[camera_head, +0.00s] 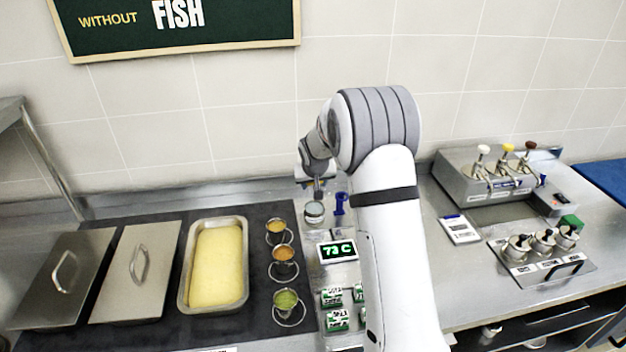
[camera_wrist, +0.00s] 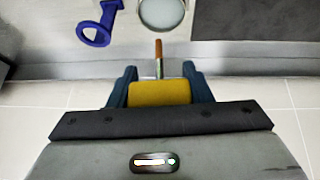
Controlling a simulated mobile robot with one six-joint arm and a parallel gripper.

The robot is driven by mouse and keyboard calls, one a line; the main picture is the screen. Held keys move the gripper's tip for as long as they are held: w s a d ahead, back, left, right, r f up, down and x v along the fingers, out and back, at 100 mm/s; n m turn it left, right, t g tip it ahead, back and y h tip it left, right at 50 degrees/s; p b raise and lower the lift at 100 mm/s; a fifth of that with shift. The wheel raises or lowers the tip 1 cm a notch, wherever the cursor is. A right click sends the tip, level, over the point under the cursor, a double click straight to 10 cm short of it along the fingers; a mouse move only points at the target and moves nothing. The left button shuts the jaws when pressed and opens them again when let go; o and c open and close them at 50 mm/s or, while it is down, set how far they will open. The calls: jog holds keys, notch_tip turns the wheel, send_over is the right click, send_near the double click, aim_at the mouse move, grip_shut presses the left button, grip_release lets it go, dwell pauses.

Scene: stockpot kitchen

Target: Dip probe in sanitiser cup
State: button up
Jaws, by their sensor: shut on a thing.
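My gripper (camera_wrist: 160,88) is shut on the yellow handle of the probe (camera_wrist: 159,92), whose thin brownish shaft points away from the jaws. The sanitiser cup (camera_wrist: 162,12) is round with pale liquid, partly cut by the top edge of the wrist view. The shaft's end shows just short of the cup's rim there; I cannot tell its height over the cup. In the head view my gripper (camera_head: 318,186) is just above the cup (camera_head: 314,210), and the probe is not clear.
A blue ring-shaped holder (camera_head: 340,203) stands beside the cup and shows in the wrist view (camera_wrist: 97,28). A display (camera_head: 337,250) reads 73 C. Green-labelled packs (camera_head: 337,320) and small sauce pots (camera_head: 283,252) lie nearer. A yellow-filled pan (camera_head: 216,265) is left.

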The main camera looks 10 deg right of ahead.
jog(key=shift+w+a+f, duration=0.1)
jog(key=shift+f, duration=0.6)
notch_tip(320, 180, down, 6)
jog(key=b, duration=0.5)
jog(key=shift+f+b, duration=0.25)
jog(key=shift+b, duration=0.15)
jog(key=shift+s+f, duration=0.35)
dwell(1.1)
jog(key=shift+r, duration=0.1)
jog(key=shift+w+r+p, duration=0.15)
jog(key=shift+r+p, duration=1.05)
jog(key=shift+r, duration=1.2)
jog(key=shift+w+r+p, duration=0.1)
jog(key=shift+r+p, duration=1.1)
jog(key=shift+r, duration=1.2)
